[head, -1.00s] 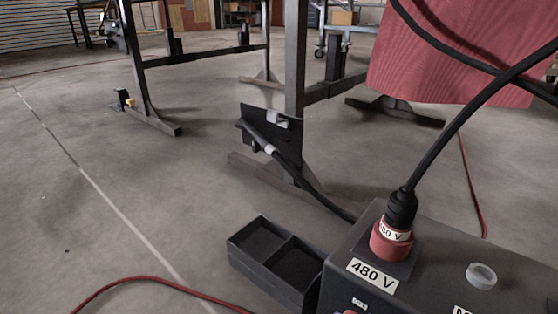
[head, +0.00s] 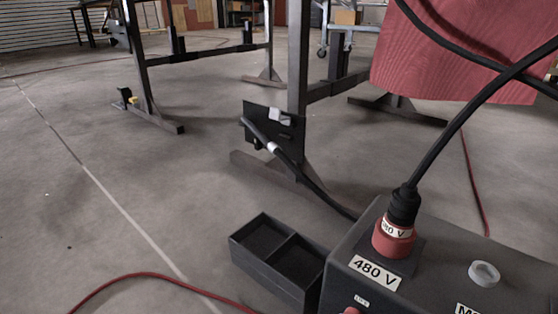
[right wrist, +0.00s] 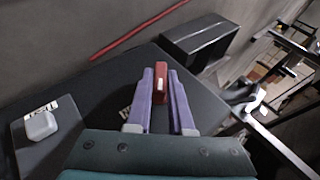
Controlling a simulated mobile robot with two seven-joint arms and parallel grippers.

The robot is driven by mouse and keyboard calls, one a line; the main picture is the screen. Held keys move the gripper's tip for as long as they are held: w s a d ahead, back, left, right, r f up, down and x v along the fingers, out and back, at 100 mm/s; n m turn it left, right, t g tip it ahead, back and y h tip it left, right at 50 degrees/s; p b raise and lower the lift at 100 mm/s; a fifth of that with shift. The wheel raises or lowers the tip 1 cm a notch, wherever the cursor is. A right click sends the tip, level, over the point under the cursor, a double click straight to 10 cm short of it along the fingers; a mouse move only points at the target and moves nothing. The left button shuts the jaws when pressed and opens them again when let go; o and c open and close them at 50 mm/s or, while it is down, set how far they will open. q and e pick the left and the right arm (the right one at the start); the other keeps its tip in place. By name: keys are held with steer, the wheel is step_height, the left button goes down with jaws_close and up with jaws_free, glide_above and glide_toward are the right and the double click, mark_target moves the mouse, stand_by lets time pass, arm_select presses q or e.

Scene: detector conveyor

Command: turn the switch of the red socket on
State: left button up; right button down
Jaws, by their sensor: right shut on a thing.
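The red socket (head: 392,240) sits on top of a dark box (head: 430,290) in the head view. A black plug and cable stand in it, and a "480 V" label lies in front. A small red part (head: 351,311), likely its switch, is cut off at the bottom edge beside a small label. In the right wrist view my right gripper (right wrist: 160,78) has its purple fingers shut on a red switch (right wrist: 162,84) with a white mark. Whether the switch is on or off is hard to tell. My left gripper is in neither current view.
A dark two-compartment tray (head: 262,268) adjoins the box. A pale round knob (head: 484,273) is on the box's right. A black cable arcs from the plug to the upper right. Metal stands (head: 297,90) and a red panel (head: 455,50) are behind. Floor at left is mostly clear.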

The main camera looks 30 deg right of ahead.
steer(key=shift+s+t, duration=0.1)
steer(key=shift+t, duration=0.7)
steer(key=shift+s+d+f+m+t+y+p, duration=0.1)
steer(key=shift+f+m+t+y+p, duration=0.1)
steer(key=shift+m+t+y+p, duration=0.1)
steer(key=shift+t, duration=0.3)
steer(key=c, duration=0.9)
jaws_free()
steer(key=shift+r, duration=0.1)
steer(key=shift+o, duration=0.5)
steer(key=shift+d, duration=0.2)
